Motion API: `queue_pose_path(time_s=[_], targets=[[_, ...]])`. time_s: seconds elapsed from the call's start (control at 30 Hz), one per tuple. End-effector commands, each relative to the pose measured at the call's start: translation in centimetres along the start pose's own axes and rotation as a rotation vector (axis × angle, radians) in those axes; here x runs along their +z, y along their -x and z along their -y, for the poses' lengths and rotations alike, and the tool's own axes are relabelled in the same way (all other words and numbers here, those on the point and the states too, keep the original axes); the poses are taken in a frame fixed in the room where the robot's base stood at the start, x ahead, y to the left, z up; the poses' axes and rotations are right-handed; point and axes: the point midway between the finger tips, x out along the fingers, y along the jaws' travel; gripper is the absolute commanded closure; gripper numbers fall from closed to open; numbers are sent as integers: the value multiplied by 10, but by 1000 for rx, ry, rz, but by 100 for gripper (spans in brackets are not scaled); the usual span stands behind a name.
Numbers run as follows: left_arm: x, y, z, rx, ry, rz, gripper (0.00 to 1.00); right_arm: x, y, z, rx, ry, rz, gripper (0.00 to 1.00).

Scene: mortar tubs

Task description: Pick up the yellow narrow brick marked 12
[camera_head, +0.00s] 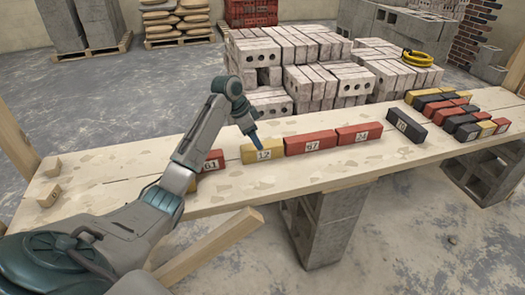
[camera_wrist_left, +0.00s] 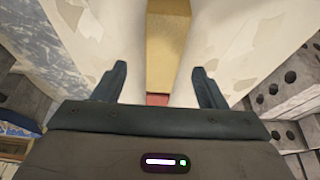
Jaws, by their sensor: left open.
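The yellow narrow brick marked 12 (camera_head: 262,153) lies on the wooden plank table (camera_head: 110,163), in a row between two red bricks. My left gripper (camera_head: 254,135) is just above it, pointing down, and partly covers its back edge in the head view. In the left wrist view my left gripper (camera_wrist_left: 159,70) is open, and a yellow brick (camera_wrist_left: 169,50) shows in the gap between its fingers. I see no grip on it, and I cannot tell how far the fingertips are above its top. My right gripper is not in view.
A red brick marked 61 (camera_head: 213,161) is close on the left, partly behind my arm. Red bricks marked 67 (camera_head: 310,143) and 24 (camera_head: 359,134) and a dark brick (camera_head: 406,126) continue rightward. Several coloured bricks (camera_head: 437,105) lie far right. Pale bricks (camera_head: 300,75) are stacked behind.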

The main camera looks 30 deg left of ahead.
Motion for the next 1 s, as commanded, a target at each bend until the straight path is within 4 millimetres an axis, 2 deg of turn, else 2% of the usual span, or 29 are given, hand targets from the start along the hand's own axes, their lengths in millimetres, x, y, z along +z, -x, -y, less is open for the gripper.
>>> queue_pose_path(time_s=[0.03, 0.27, 0.5, 0.83, 1.0], targets=[[0, -10, -1, 3, 2, 0, 35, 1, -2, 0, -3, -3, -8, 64], [1, -35, 1, 1, 1, -1, 35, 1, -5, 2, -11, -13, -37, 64], [2, -70, 3, 0, 1, -1, 35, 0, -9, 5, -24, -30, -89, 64], [1, -76, 3, -3, 1, -1, 35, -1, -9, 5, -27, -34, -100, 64], [1, -75, 3, -3, 1, -1, 68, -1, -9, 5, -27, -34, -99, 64]])
